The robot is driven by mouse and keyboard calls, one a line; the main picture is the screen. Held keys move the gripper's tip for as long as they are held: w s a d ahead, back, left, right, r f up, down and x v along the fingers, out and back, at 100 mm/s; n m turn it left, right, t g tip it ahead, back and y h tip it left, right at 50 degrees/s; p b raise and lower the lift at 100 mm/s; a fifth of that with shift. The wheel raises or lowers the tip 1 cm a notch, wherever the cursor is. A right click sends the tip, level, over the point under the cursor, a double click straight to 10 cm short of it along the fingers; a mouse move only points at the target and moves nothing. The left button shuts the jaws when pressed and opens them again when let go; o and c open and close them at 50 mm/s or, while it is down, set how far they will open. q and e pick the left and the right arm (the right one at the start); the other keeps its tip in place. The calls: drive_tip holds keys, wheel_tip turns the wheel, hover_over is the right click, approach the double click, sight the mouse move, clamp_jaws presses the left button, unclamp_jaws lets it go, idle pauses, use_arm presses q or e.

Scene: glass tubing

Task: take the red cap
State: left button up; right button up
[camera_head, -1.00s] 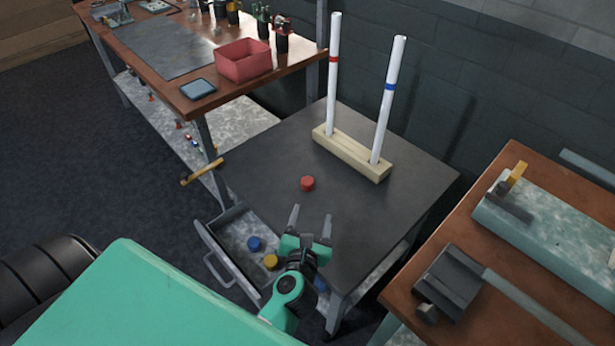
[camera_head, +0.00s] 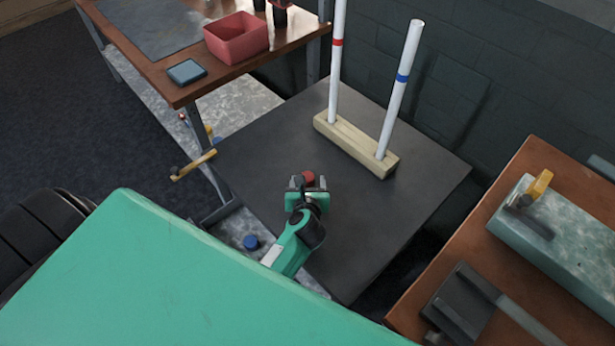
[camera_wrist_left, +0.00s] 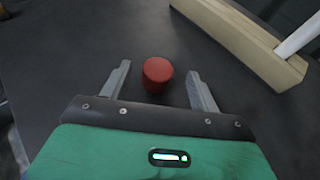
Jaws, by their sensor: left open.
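The red cap (camera_head: 308,178) stands on the dark tabletop (camera_head: 260,150), in front of the wooden block. In the left wrist view the red cap (camera_wrist_left: 157,74) lies between the tips of my left gripper (camera_wrist_left: 157,80), with a gap on each side. My left gripper (camera_head: 308,182) is open and empty, and its fingers point at the cap. In the head view the gripper hides part of the cap's near side. My right gripper is not in view.
A wooden block (camera_head: 355,146) holds two upright white tubes, one with a red band (camera_head: 337,43), one with a blue band (camera_head: 403,78). A red bin (camera_head: 237,38) is on the workbench. The tabletop right of the gripper is clear.

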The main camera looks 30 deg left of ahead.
sight(308, 178)
use_arm(q)
drive_tip(key=shift+w+a+f, duration=0.2)
drive_tip(key=shift+w+a, duration=0.05)
drive_tip(key=shift+w, duration=0.2)
drive_tip(key=x, duration=0.3)
drive_tip(key=shift+w+a+f, duration=0.35)
drive_tip(key=shift+w, duration=0.1)
drive_tip(key=c, duration=1)
drive_tip(key=shift+c, duration=0.5)
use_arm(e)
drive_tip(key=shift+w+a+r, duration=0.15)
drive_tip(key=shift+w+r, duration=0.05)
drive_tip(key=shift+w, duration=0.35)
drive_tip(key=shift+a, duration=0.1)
